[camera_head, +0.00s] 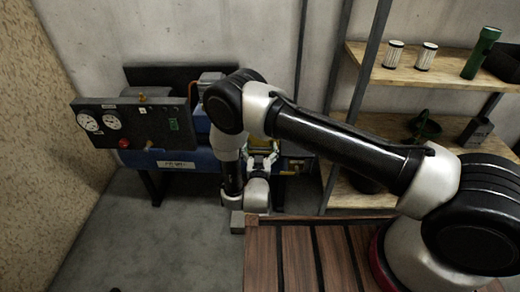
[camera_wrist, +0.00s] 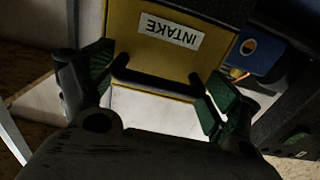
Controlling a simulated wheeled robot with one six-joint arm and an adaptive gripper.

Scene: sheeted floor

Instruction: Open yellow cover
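The yellow cover (camera_wrist: 115,30) is in the upper middle of the wrist view, with a white label reading INTAKE that appears upside down. It looks shut, though its edges are partly out of view. A black bar handle (camera_wrist: 155,83) runs along its near edge. My gripper (camera_wrist: 158,78) is open, with one green-padded finger at each end of the handle. I cannot tell whether the fingers touch it. In the head view my gripper (camera_head: 262,160) is at the machine's right part, and a small yellow patch of the cover shows behind my arm, which hides most of it.
A blue machine (camera_head: 185,162) with a black gauge panel (camera_head: 125,122) stands against the wall. A wooden shelf (camera_head: 450,80) with filters and a green flashlight is at the right. A slatted wooden surface (camera_head: 300,260) lies in front. The floor at left is clear.

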